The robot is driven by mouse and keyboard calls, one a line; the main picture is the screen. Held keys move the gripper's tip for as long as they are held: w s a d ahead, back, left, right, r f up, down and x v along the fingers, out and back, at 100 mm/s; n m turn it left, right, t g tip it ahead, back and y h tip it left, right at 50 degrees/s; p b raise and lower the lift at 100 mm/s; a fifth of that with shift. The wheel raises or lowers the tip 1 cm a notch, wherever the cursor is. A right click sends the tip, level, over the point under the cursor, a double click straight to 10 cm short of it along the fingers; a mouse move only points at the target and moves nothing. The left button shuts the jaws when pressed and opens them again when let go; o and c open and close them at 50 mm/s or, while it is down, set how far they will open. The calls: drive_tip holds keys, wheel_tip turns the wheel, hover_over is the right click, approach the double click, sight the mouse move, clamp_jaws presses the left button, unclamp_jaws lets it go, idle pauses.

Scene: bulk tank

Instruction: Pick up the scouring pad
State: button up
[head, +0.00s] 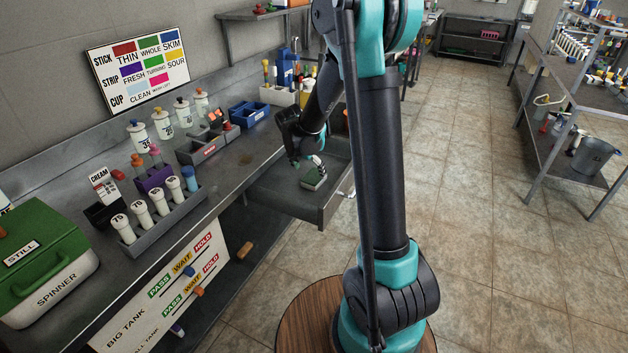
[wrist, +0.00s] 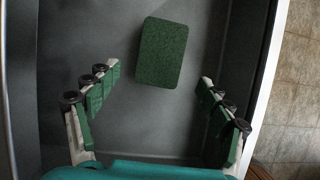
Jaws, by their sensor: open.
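The scouring pad (wrist: 162,53) is a green, rounded rectangle lying flat on the grey floor of an open drawer (head: 322,217). In the head view the pad (head: 314,181) shows just below my gripper (head: 306,163). In the wrist view my gripper (wrist: 159,78) is open, with one finger on each side and nothing between them touching the pad. The pad lies centred between the fingers and a little beyond their tips. The exact height of my gripper above it is hard to tell.
The drawer's front wall (wrist: 267,85) stands close to the right finger. The counter (head: 221,188) above the drawer carries bottles, a grey rack (head: 160,223) and a blue bin (head: 249,114). The tiled floor (head: 480,200) to the right is clear.

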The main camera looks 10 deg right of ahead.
sight(313, 177)
drive_tip(key=shift+w+x, duration=0.2)
drive_tip(key=shift+x, duration=2.55)
drive_tip(key=shift+d+r, duration=0.1)
drive_tip(key=c, duration=0.8)
